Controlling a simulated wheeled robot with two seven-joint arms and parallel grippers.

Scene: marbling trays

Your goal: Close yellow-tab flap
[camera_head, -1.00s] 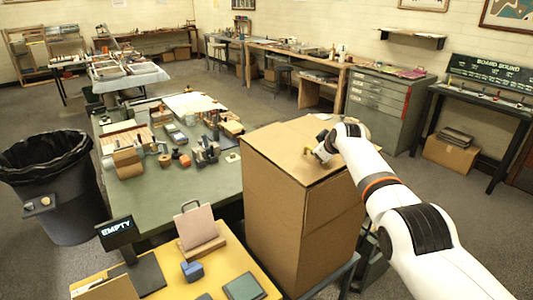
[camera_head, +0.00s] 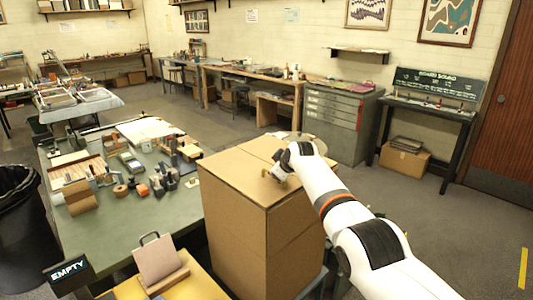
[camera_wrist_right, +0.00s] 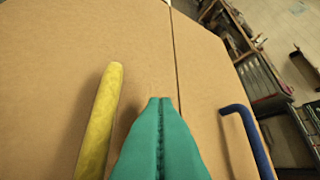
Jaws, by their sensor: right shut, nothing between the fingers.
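A tall cardboard box (camera_head: 232,225) stands in the middle of the head view, and its top looks flat. In the right wrist view a yellow tab (camera_wrist_right: 99,125) lies on the left cardboard panel (camera_wrist_right: 60,60). A blue tab (camera_wrist_right: 246,138) is on the panel to the right of a seam. My right gripper (camera_wrist_right: 160,101) has teal fingers pressed together, with nothing between them, over the box top between the two tabs. In the head view the right gripper (camera_head: 275,175) is low over the box top. I cannot tell whether it touches the cardboard. My left gripper is not in view.
A green table (camera_head: 110,225) with several small tools and blocks stands left of the box. A yellow surface (camera_head: 200,285) with a pink panel (camera_head: 157,258) and an EMPTY sign (camera_head: 69,269) is in front. A black bin (camera_head: 22,220) is at the left edge. Open floor (camera_head: 440,230) lies to the right.

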